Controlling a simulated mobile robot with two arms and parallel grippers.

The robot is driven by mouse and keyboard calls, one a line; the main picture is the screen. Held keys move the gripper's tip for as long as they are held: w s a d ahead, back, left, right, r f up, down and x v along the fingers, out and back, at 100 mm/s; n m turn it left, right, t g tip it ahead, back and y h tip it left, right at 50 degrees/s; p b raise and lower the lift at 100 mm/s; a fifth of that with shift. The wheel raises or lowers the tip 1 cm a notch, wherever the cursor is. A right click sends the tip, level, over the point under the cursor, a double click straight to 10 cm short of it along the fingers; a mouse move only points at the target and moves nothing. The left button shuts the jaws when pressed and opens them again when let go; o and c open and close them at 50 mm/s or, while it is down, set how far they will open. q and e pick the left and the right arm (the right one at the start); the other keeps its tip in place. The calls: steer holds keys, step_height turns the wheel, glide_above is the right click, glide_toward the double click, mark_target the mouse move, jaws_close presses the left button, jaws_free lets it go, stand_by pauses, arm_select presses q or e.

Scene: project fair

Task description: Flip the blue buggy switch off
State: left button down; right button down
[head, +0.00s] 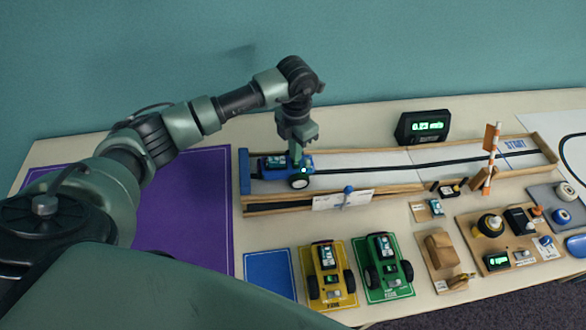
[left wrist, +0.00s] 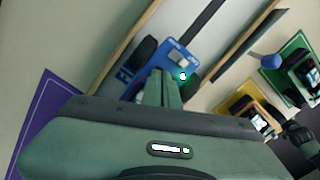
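The blue buggy (head: 270,164) stands at the left end of the wooden-walled track (head: 375,168). A small bright cyan-white light glows on it; the buggy also shows in the left wrist view (left wrist: 132,81). A pale raised piece on its top, perhaps the switch (left wrist: 178,58), lies just past my fingertips. My left gripper (head: 300,155) points down over the buggy. Its fingers (left wrist: 165,76) look closed together, with nothing seen between them. Whether they touch the buggy cannot be told. The gripper hides part of the buggy. My right gripper is not in view.
A yellow buggy (head: 325,270) and a green buggy (head: 382,262) stand on mats in front of the track. A speed display (head: 422,126) stands behind it. A striped post (head: 490,158) rises at the right. A purple mat (head: 190,215) lies left.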

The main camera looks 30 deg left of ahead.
arm_select(q)
steer(key=shift+s+f, duration=0.1)
steer(key=shift+f, duration=0.15)
steer(key=shift+r, duration=0.15)
steer(key=shift+r+p, duration=0.45)
steer(key=shift+r, duration=0.15)
steer(key=shift+r+p, duration=1.6)
steer(key=shift+r, duration=1.25)
steer(key=shift+f, duration=0.1)
